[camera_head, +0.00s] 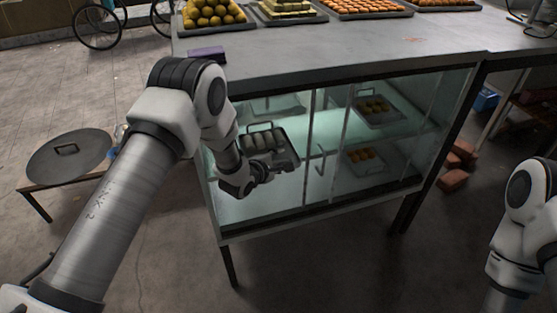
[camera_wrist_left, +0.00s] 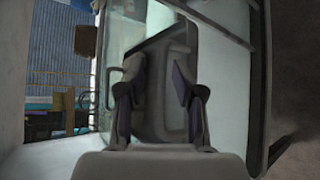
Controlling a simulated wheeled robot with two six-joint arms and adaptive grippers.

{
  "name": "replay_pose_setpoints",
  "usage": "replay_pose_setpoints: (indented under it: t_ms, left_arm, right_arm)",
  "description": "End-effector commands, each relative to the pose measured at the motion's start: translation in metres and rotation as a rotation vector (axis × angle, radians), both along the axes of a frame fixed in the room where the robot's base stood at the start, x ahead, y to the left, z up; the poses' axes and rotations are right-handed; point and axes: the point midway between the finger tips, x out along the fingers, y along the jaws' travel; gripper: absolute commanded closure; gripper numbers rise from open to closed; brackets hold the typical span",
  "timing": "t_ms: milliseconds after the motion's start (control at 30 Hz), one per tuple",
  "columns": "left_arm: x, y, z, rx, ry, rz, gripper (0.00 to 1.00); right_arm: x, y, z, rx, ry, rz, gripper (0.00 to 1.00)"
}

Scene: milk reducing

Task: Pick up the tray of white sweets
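The tray of white sweets (camera_head: 284,159) is a dark tray with a raised handle and pale rounded sweets, at the left part of the glass case. My left gripper (camera_head: 262,177) is at the tray's near left side, partly overlapping it in the head view. In the left wrist view the gripper (camera_wrist_left: 160,108) has its fingers spread apart, with the dark tray (camera_wrist_left: 155,75) behind and between them. Contact with the tray cannot be told. The sweets are not clear in the wrist view. My right arm shows at the right edge, its gripper out of view.
The glass case (camera_head: 330,213) has frame bars and a shelf; a tray of yellow sweets (camera_head: 378,121) and one of orange sweets (camera_head: 366,171) sit to the right. Loaded trays stand on the counter (camera_head: 330,48). A round lid (camera_head: 70,158) lies on a low table at left.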

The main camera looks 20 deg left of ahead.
Motion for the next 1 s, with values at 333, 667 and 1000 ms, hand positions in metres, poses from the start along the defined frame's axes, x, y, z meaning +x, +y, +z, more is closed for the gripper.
replay_pose_setpoints:
  t_ms: [333, 667, 1000]
  left_arm:
    - [-0.017, 0.004, 0.006, -0.001, 0.005, 0.001, 0.62]
    - [-0.084, 0.02, 0.036, -0.002, 0.004, 0.002, 0.62]
    - [-0.108, 0.026, 0.047, 0.0, -0.001, -0.001, 0.62]
  right_arm:
    - [0.0, 0.0, 0.0, 0.0, 0.0, 0.0, 0.6]
    - [0.0, 0.0, 0.0, 0.0, 0.0, 0.0, 0.6]
    - [0.0, 0.0, 0.0, 0.0, 0.0, 0.0, 0.6]
